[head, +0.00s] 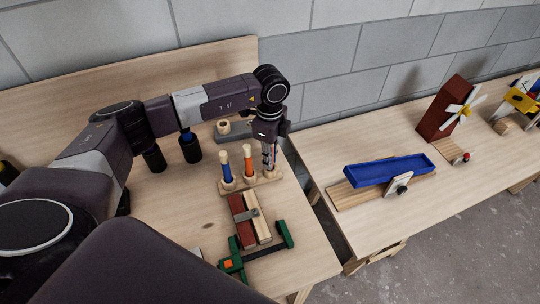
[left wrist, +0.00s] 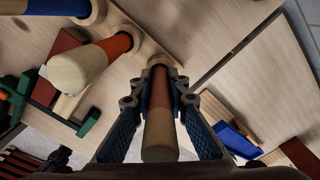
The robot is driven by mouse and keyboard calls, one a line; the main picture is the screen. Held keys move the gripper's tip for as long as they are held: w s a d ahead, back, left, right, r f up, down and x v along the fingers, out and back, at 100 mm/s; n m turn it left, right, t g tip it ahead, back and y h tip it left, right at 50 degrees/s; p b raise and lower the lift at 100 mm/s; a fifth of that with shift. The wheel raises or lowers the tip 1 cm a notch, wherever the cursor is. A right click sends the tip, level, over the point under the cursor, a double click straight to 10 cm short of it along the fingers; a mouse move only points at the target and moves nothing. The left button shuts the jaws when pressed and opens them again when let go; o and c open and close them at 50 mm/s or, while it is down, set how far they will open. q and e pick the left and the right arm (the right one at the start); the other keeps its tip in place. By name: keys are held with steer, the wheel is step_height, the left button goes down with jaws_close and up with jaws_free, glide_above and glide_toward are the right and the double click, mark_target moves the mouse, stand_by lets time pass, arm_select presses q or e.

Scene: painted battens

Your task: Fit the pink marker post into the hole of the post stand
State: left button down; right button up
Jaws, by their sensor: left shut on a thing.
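The pink marker post (left wrist: 159,118), dull reddish with a pale wooden tip, stands between the fingers of my left gripper (head: 269,158). In the left wrist view, my left gripper (left wrist: 158,100) is shut on it. Its far end meets the rightmost collar of a wooden rack (head: 251,184); how deep it sits there is hidden. A grey base with a pale wooden collar (head: 223,127), which looks like the post stand, lies behind the rack, partly hidden by my arm. My right gripper is out of view.
The rack also holds a blue post (head: 226,167) and an orange post (head: 248,162). In front lie red and pale battens (head: 243,220) with a green clamp (head: 284,236). Dark cylinders (head: 190,148) stand left. A gap separates the right table with its blue trough (head: 385,171).

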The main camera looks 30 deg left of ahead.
arm_select(q)
steer(key=shift+f+b, duration=0.5)
steer(key=shift+f, duration=0.2)
steer(key=c, duration=1.9)
jaws_free()
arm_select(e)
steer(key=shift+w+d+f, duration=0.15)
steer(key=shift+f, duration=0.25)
arm_select(q)
steer(key=shift+r+p, duration=0.5)
steer(key=shift+r, duration=0.5)
step_height(320, 180, up, 11)
steer(key=b, duration=0.4)
steer(key=shift+f, duration=0.1)
steer(key=shift+r, duration=0.3)
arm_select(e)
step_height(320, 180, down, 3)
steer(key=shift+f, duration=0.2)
